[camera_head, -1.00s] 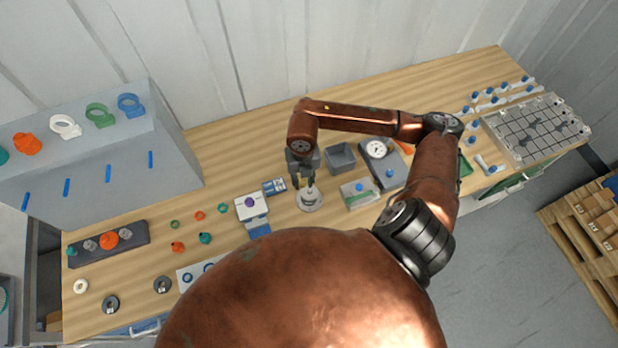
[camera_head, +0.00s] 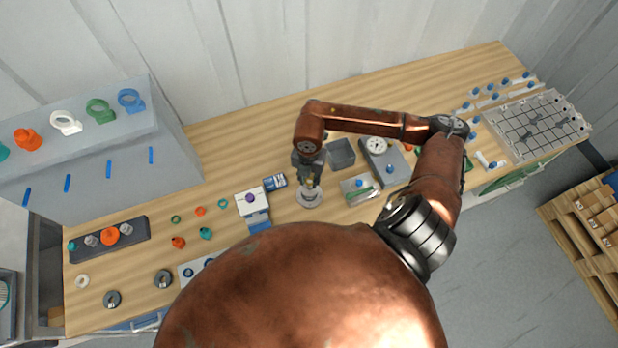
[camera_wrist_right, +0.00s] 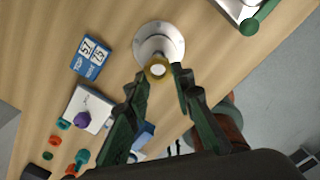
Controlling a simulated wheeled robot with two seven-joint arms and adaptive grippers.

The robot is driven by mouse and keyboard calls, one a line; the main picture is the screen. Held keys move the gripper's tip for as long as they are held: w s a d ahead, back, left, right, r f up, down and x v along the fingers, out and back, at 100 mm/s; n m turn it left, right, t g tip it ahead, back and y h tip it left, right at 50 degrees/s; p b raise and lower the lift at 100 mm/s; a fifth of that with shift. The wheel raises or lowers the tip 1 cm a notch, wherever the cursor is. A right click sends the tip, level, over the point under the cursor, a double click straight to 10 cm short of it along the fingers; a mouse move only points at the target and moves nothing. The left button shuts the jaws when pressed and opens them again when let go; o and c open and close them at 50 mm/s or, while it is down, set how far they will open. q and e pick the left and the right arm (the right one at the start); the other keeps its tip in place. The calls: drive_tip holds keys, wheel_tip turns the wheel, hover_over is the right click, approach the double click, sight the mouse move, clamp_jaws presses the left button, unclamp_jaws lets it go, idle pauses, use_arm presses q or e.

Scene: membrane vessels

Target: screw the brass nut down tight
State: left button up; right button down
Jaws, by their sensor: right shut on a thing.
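The brass nut (camera_wrist_right: 158,69) shows in the right wrist view as a yellow ring around a pale centre, between the fingertips of my right gripper (camera_wrist_right: 159,78). My right gripper is shut on it. Below it is a round silver-white base (camera_wrist_right: 158,38), which also shows in the head view (camera_head: 309,197) standing on the bench. In the head view my right gripper (camera_head: 309,184) points down right over this base, and the nut is hard to make out there. Whether the nut touches the base cannot be told. My left gripper is not in view.
A white box with a purple knob (camera_head: 250,201) and a blue card (camera_head: 275,183) lie left of the base. Bare bench lies behind.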

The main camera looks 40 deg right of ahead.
sight(309, 184)
drive_tip(key=shift+f+b, duration=1.3)
drive_tip(key=shift+f, duration=0.65)
drive_tip(key=c, duration=1.6)
unclamp_jaws()
drive_tip(key=shift+r, duration=0.25)
wheel_tip(309, 184, up, 12)
drive_tip(key=shift+f, duration=0.2)
drive_tip(key=shift+o, duration=0.3)
